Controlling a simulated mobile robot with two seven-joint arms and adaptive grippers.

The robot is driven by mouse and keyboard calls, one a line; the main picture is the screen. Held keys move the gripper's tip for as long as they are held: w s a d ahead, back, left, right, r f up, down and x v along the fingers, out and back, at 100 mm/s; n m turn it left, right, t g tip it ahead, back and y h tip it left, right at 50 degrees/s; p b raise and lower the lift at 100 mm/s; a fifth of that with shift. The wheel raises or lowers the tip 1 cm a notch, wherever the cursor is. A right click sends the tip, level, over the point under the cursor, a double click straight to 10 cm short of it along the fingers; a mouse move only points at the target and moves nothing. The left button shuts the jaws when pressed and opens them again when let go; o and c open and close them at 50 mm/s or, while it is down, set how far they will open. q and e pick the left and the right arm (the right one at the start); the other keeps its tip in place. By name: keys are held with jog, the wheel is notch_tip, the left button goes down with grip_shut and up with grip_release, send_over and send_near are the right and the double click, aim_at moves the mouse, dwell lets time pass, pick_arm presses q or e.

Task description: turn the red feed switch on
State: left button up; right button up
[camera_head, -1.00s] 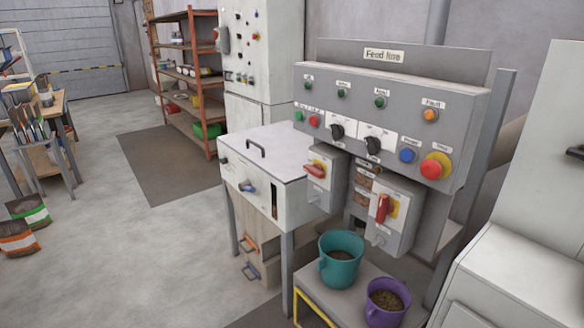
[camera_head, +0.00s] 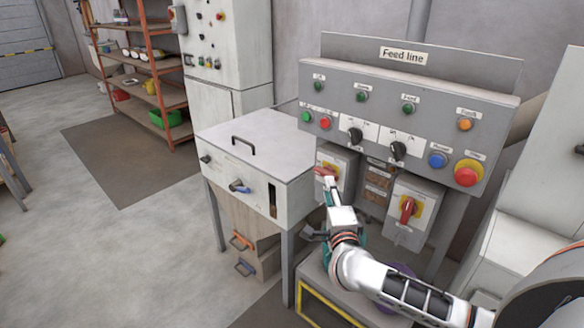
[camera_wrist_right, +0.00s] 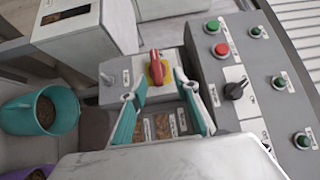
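Two red rotary switches on yellow plates sit on grey boxes below the Feed line panel. The left red switch (camera_head: 325,171) has its handle lying roughly sideways; it also shows in the right wrist view (camera_wrist_right: 155,66). The right red switch (camera_head: 407,209) has its handle upright. Their labels are too small to read. My right gripper (camera_head: 330,184) is in front of the left switch and partly covers it. In the right wrist view its two teal-backed fingers (camera_wrist_right: 160,88) are spread apart, with the red handle ahead between them. No grip on it shows. My left gripper is not in view.
The panel (camera_head: 400,95) above carries several buttons and black selectors, close to the gripper. A white lidded cabinet (camera_head: 250,150) stands to the left. A teal bucket (camera_wrist_right: 40,110) and a purple one (camera_wrist_right: 38,174) stand below. Open floor lies farther left.

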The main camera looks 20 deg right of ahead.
aim_at(325, 173)
jog(key=shift+m+g, duration=0.3)
jog(key=shift+g, duration=0.1)
jog(key=x, duration=0.8)
jog(key=shift+w+f, duration=0.15)
jog(key=shift+w, duration=0.2)
jog(key=c, duration=0.8)
